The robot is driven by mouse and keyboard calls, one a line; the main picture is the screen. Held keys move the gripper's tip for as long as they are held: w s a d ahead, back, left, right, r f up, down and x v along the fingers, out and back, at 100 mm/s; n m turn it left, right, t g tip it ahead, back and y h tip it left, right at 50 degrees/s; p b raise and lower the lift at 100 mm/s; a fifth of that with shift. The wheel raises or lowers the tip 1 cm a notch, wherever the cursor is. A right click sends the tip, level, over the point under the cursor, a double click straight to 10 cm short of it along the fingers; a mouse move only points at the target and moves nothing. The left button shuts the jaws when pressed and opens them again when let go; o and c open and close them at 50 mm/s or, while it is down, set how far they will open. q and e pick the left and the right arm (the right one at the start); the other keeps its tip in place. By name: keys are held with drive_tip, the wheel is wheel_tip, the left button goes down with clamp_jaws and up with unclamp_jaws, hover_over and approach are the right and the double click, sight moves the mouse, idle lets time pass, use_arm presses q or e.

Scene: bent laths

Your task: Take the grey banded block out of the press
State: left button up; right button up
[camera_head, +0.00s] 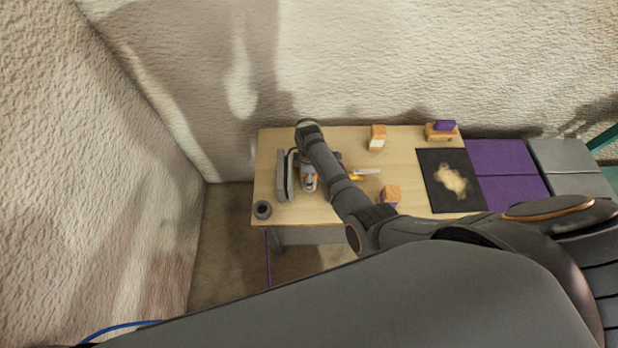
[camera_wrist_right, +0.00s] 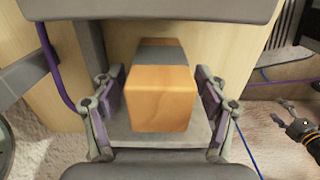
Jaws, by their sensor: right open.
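The grey banded block (camera_wrist_right: 158,98) is a wooden block with a dark grey band across its far part, seen in the right wrist view. It sits between the grey plates of the press (camera_wrist_right: 150,10); the press also shows at the left end of the table in the head view (camera_head: 281,176). My right gripper (camera_wrist_right: 160,108) is open, with one finger on each side of the block and narrow gaps visible. A dark gripper, apparently my left (camera_wrist_right: 282,112), shows small at the right edge of the wrist view.
A black mat (camera_head: 470,205) lies at right. A purple cable (camera_wrist_right: 52,65) hangs beside the press.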

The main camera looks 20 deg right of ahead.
drive_tip(key=c, duration=1.4)
wheel_tip(320, 180, up, 3)
drive_tip(key=shift+f+p, duration=0.15)
drive_tip(key=shift+p, duration=0.3)
drive_tip(key=s+d+r+p, duration=0.1)
drive_tip(key=s+d+r, duration=0.2)
drive_tip(key=s+r, duration=0.7)
drive_tip(key=s, duration=0.3)
drive_tip(key=shift+s+d+r, duration=0.15)
drive_tip(key=shift+s+d, duration=0.15)
drive_tip(key=shift+d, duration=0.05)
